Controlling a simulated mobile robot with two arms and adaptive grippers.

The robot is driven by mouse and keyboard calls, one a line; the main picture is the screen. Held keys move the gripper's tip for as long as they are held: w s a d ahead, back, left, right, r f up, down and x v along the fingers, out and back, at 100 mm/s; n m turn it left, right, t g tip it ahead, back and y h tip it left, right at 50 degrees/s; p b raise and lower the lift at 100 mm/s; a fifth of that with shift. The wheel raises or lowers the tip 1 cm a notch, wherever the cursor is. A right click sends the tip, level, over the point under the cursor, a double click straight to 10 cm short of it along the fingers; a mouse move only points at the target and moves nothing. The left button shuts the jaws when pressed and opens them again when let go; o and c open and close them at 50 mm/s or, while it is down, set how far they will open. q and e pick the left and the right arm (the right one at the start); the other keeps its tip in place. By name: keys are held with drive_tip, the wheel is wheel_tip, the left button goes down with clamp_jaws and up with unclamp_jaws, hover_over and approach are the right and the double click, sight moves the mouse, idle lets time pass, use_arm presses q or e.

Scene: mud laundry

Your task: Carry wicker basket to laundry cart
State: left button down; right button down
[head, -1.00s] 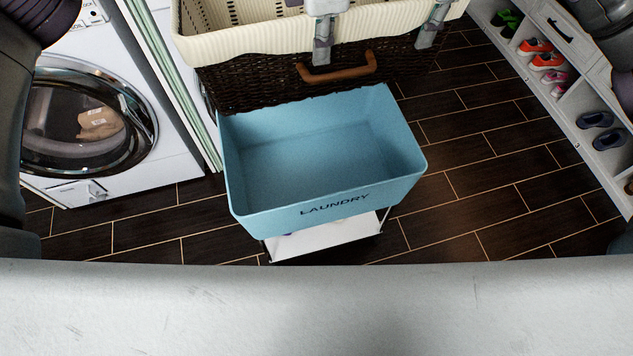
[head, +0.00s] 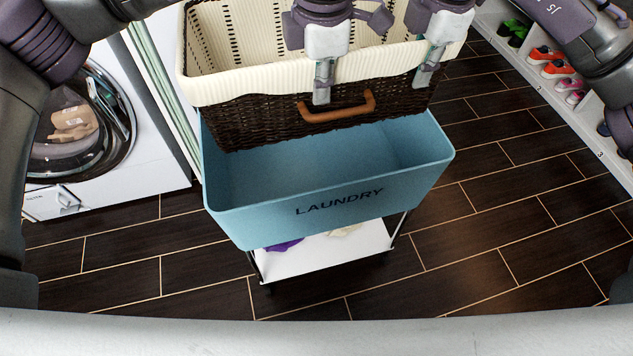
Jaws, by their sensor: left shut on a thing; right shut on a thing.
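The dark wicker basket (head: 255,122) with a cream liner and a brown front handle is at the top of the head view. It hangs above the back part of the blue laundry cart (head: 300,196), hiding the cart's far rim. The visible part of the cart's bin is empty. The visible inside of the basket looks empty.
A front-loading washer (head: 85,130) stands at the left. A white shoe rack (head: 530,75) with several shoes is at the right. The cart has a white lower shelf (head: 325,252) with purple and pale cloth. Dark tile floor (head: 520,220) is clear right of the cart.

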idle(0.3)
use_arm(q)
drive_tip(key=shift+f, duration=0.25)
use_arm(e)
drive_tip(key=shift+f, duration=0.25)
